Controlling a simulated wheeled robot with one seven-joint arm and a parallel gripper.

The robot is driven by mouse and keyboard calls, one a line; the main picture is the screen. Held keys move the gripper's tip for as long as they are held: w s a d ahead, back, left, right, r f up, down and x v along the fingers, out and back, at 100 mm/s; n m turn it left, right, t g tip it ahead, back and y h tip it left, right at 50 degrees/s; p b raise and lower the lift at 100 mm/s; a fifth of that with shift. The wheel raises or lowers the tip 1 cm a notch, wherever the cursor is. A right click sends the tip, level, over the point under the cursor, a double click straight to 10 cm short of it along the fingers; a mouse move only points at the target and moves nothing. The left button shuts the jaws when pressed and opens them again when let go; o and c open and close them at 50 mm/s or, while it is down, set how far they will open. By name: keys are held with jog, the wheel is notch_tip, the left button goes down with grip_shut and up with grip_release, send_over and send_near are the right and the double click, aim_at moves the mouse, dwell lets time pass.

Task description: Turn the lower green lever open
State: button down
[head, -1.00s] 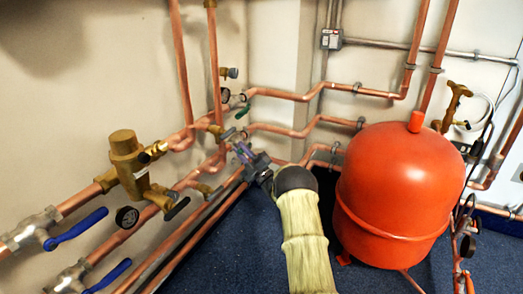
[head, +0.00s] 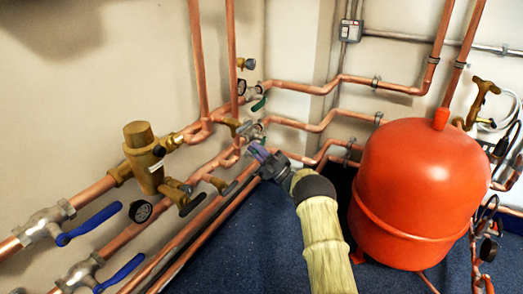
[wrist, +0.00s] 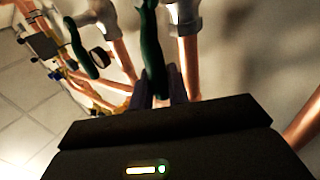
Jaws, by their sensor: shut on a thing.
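The lower green lever (wrist: 151,50) runs down between my fingers in the wrist view, its end hidden behind the gripper body. My gripper (wrist: 161,88) is shut on it. In the head view my gripper (head: 257,152) is at the lower pipe run near the corner, just below a small valve, and covers the held lever. The upper green lever (head: 259,104) hangs above and apart from my gripper. Another green lever, apparently the upper one, shows at the left of the wrist view (wrist: 80,48).
Copper pipes run along both walls close around my gripper. A brass valve body (head: 145,155) and two blue levers (head: 90,224) are at left. A large red tank (head: 408,190) stands close to the right of my arm. Blue floor is clear in front.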

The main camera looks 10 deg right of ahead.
jog(key=shift+f, duration=0.2)
jog(key=c, duration=1.4)
grip_release()
jog(key=shift+r, duration=0.1)
jog(key=shift+s+d, duration=0.1)
jog(key=shift+d, duration=0.05)
jog(key=p+v, duration=0.8)
jog(key=v, duration=0.9)
jog(key=shift+p, duration=0.35)
